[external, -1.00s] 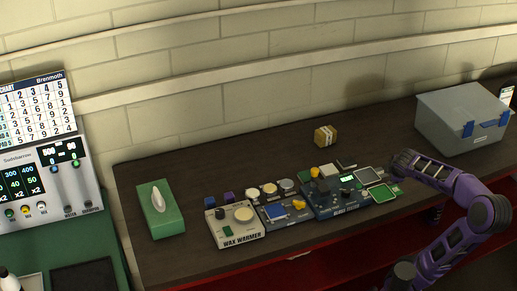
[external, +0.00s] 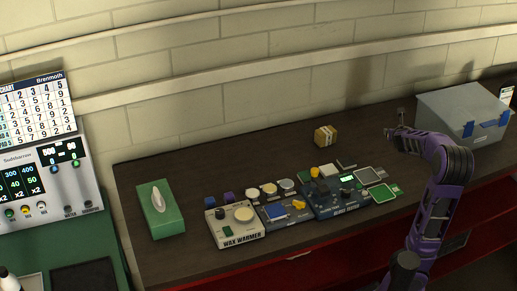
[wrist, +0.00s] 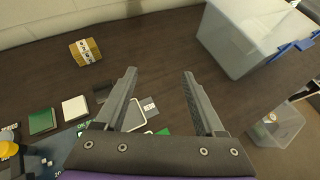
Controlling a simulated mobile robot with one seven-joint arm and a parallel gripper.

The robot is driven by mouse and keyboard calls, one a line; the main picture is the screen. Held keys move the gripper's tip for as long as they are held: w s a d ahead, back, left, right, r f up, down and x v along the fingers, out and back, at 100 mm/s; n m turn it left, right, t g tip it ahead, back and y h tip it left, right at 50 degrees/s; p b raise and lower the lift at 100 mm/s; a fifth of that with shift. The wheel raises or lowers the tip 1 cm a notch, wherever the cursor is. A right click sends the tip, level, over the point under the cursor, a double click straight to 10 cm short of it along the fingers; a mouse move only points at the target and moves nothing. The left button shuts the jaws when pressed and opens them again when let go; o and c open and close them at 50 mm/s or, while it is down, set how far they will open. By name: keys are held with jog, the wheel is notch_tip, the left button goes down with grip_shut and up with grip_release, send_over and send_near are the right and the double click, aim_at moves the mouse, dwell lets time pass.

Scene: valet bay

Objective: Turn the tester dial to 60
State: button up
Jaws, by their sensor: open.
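The tester looks to be the dark blue unit (external: 350,206) on the bench, with a small lit green display (external: 347,180). A dark round knob (external: 320,187) sits on its left part; its dial setting is too small to read. A yellow part (external: 315,171) stands behind the knob. In the wrist view a yellow knob-like part (wrist: 8,149) shows at the lower left edge, partly cut off. My gripper (wrist: 160,73) is open and empty, above bare bench. In the external view my gripper (external: 398,126) is raised, right of and behind the tester.
A grey bin (external: 463,115) stands to the right of my gripper. A tan box (external: 326,136) lies behind the tester. Green-framed pads (external: 383,194) lie at the tester's right. A clear container (wrist: 282,125) shows at right.

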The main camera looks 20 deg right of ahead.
jog(key=d+r+m+g+h, duration=0.35)
jog(key=r+m, duration=0.35)
jog(key=m, duration=0.5)
jog(key=m+g+y+b, duration=0.2)
jog(key=m+g+y, duration=0.4)
jog(key=y, duration=0.4)
send_over(347, 190)
notch_tip(347, 190, down, 7)
jog(key=n, duration=0.1)
jog(key=shift+g+h, duration=0.25)
jog(key=shift+g, duration=0.2)
notch_tip(347, 190, down, 17)
jog(key=b, duration=0.3)
jog(key=shift+r, duration=0.1)
jog(key=shift+c, duration=0.3)
grip_shut()
